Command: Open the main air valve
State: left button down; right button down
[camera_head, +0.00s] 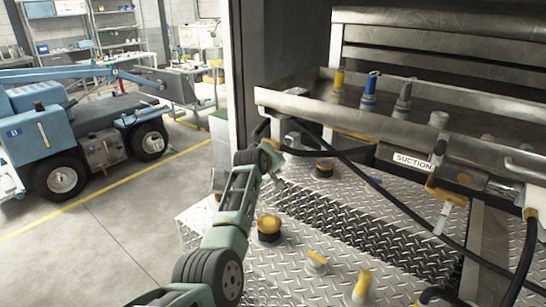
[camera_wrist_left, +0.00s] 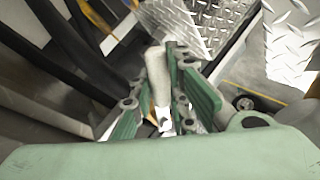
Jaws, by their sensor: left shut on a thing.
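My left gripper (camera_head: 268,157) is at the left end of the steel rack, above the diamond-plate deck. In the left wrist view its green fingers (camera_wrist_left: 170,85) are shut on a pale, rounded handle (camera_wrist_left: 157,72). I take this handle to be the main air valve's lever, but no label on it can be read. In the head view my gripper and wrist hide the handle, so the valve's position cannot be told. My right gripper is not in view.
A steel tray (camera_head: 380,110) with several colored nozzles and a SUCTION label (camera_head: 412,162) is to the right. Black hoses (camera_head: 400,205) cross the deck (camera_head: 335,225). Yellow-topped caps (camera_head: 268,225) stand near my arm. A blue vehicle (camera_head: 80,135) is at left on open floor.

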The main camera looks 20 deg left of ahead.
pick_arm(q)
jog(key=shift+d+r+n+h+p, duration=0.15)
jog(key=shift+r+n+h+p, duration=0.15)
jog(key=shift+r+p, duration=0.1)
jog(key=shift+s+d+r+n+g+h+p, duration=0.15)
jog(key=shift+r+n+g+h+p, duration=0.15)
jog(key=shift+n+g+h+p, duration=0.15)
jog(key=shift+d+r+n+h, duration=0.1)
jog(key=shift+r+n+h, duration=0.15)
jog(key=shift+n+h, duration=0.15)
jog(key=shift+r+n+g+h, duration=0.45)
jog(key=shift+n+h, duration=0.1)
jog(key=shift+h, duration=0.1)
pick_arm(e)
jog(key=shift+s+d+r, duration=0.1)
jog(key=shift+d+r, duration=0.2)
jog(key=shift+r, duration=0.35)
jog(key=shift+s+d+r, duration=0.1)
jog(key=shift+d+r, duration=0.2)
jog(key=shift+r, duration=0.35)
pick_arm(q)
jog(key=shift+d, duration=0.1)
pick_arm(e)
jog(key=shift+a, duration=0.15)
